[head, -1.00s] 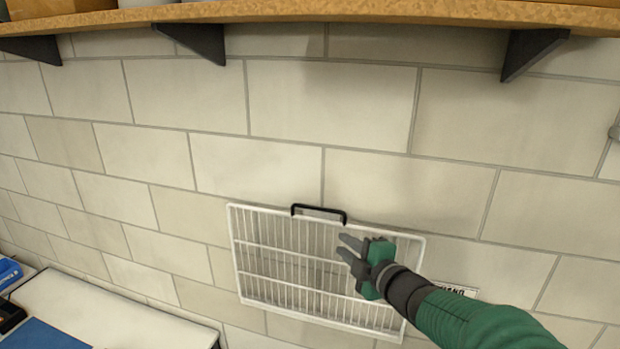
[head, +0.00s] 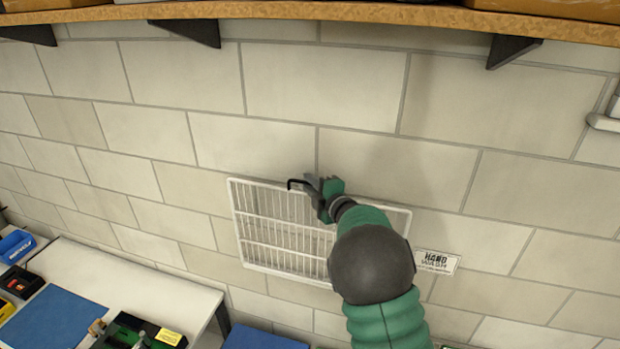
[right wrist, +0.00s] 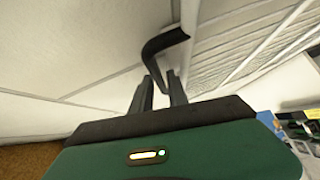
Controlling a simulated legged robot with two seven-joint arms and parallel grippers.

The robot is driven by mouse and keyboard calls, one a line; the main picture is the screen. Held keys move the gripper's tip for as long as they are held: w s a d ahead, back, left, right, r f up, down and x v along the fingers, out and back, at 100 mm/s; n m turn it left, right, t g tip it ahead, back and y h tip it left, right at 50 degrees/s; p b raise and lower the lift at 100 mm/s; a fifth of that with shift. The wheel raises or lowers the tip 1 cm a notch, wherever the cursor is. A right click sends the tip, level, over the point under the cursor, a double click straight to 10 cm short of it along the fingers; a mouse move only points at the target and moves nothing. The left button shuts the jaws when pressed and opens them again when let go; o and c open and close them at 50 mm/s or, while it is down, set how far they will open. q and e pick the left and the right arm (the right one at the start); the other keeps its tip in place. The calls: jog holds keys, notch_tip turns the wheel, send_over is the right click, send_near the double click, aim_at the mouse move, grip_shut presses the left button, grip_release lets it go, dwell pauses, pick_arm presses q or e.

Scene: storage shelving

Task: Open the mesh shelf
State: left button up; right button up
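The mesh shelf (head: 262,235) is a white wire panel lying flat against the tiled wall in the head view, with a black handle (head: 292,184) at its top edge. Its wire also shows in the right wrist view (right wrist: 235,50). My right gripper (head: 314,186) is at the handle and hides its right part. In the right wrist view its two dark fingers (right wrist: 160,90) stand apart, with the black handle (right wrist: 165,42) curving in between or just beyond their tips. I cannot tell whether they touch it. My left gripper is not in view.
A wooden shelf (head: 330,11) on dark brackets runs above. A white table (head: 120,275) at lower left holds blue bins (head: 15,243), a blue mat (head: 50,318) and a dark tray. A hand wash sign (head: 437,261) is on the wall right of the mesh shelf.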

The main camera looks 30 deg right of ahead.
jog(key=shift+w+d+f, duration=0.15)
jog(key=shift+d, duration=0.15)
jog(key=shift+c, duration=1.2)
jog(key=shift+d+f, duration=0.1)
grip_shut()
jog(key=shift+a, duration=0.2)
